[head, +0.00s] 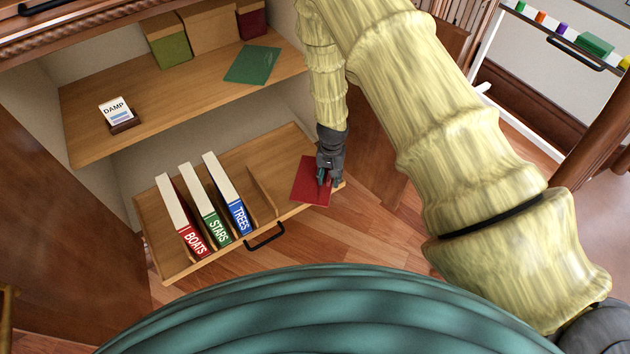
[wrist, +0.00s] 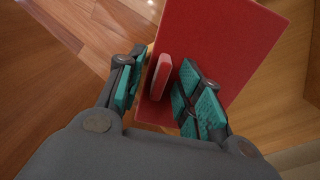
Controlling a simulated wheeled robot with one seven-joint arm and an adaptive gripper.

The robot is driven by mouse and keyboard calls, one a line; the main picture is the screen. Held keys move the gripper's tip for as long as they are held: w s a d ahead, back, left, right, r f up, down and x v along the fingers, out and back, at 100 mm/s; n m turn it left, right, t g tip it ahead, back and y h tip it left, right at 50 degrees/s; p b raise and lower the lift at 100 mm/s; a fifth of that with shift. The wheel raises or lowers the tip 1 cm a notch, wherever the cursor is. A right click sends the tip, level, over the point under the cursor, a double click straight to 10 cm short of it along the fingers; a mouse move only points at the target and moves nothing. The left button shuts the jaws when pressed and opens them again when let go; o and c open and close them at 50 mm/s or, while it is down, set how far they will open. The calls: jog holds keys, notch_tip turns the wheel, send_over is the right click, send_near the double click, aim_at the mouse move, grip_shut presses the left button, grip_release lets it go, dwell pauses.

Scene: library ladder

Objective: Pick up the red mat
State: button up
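The red mat (head: 306,190) lies flat on the right end of the pull-out shelf, with part of it past the front edge. In the wrist view the red mat (wrist: 225,45) fills the upper middle, and a lighter red raised tab (wrist: 160,77) stands on it. My gripper (head: 323,178) points down over the mat's right part. In the wrist view my gripper (wrist: 160,82) has its teal-padded fingers apart, one on each side of the tab. A gap shows on the left of the tab; the right finger is closer to it.
Books marked BOATS (head: 188,225), STARS (head: 208,212) and TREES (head: 230,200) stand in slots on the pull-out shelf (head: 280,160), left of a wooden divider (head: 262,191). A black handle (head: 265,238) is on its front. A green mat (head: 253,65) and a DAMP sign (head: 117,113) are on the upper shelf.

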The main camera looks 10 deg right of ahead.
jog(key=shift+c, duration=0.2)
grip_shut()
jog(key=shift+r, duration=0.15)
